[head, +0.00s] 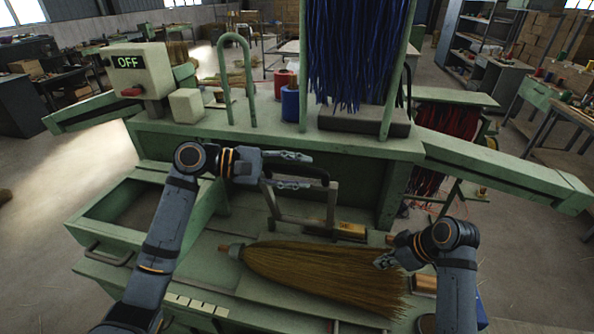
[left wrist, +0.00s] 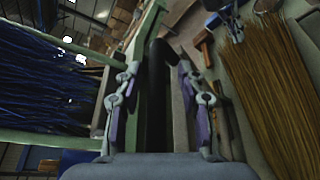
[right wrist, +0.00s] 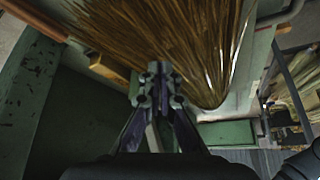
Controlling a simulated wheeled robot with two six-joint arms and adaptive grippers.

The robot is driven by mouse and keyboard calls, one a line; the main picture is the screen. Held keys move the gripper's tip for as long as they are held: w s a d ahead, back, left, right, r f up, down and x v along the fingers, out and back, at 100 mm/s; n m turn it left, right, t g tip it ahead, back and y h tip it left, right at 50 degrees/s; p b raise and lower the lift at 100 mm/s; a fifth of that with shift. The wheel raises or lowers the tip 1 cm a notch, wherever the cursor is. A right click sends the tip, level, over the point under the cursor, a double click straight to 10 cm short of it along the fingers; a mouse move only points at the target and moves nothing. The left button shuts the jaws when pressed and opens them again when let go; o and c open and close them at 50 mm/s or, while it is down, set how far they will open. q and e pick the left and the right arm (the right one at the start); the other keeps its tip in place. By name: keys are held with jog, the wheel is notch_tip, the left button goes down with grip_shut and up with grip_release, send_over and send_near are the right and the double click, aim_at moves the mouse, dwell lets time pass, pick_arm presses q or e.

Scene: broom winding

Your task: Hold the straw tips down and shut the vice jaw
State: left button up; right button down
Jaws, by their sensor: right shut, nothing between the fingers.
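The broom's straw bundle (head: 325,275) lies flat on the green bench, its wooden stub to the left and its tips fanned right. A metal frame with a black handle (head: 310,172), seemingly the vice jaw, stands raised behind the straw. My left gripper (head: 300,171) is open, its fingers on either side of the black handle; in the left wrist view the handle (left wrist: 158,100) runs between them. My right gripper (head: 385,261) is shut and empty at the straw near its tips; the right wrist view shows its closed fingertips (right wrist: 157,72) against or just above the straw (right wrist: 165,30).
A control box (head: 139,72) reading OFF stands at the back left. Blue strands (head: 355,50) hang at the back centre, beside red and blue spools (head: 290,103). An open drawer (head: 90,235) is at the left.

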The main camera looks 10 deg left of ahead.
pick_arm(q)
jog(key=shift+c, duration=0.2)
grip_shut()
